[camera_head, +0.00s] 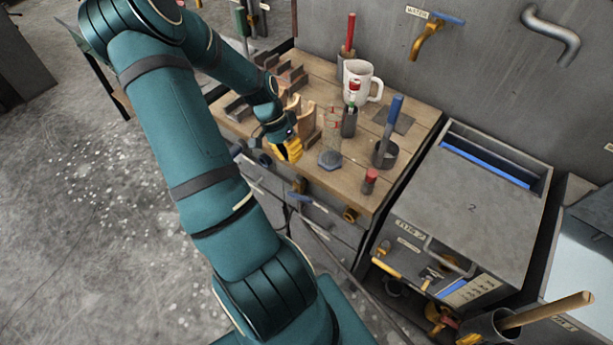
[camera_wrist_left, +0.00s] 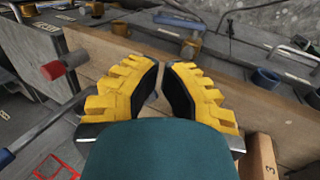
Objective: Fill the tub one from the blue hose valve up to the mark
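My left gripper (camera_head: 291,153) hangs at the front edge of the wooden bench, pointing down. In the left wrist view its two yellow fingers (camera_wrist_left: 161,70) stand a narrow gap apart with nothing between them. A brass tap with a blue lever (camera_head: 428,35) is on the back wall under a WATER label; I cannot tell whether it is the blue hose valve. A tub with a pale blue inside (camera_head: 585,258) is partly cut off at the right edge; its label is too small to read surely. No fill mark is readable. My right gripper is not in view.
The wooden bench (camera_head: 235,119) carries a white mug (camera_head: 360,78), a dark cup (camera_head: 384,153) with a blue-handled tool, and wooden blocks. A grey cabinet marked 2 (camera_head: 472,208) stands right of it. A wooden handle (camera_head: 545,310) sticks up at lower right. Floor at left is open.

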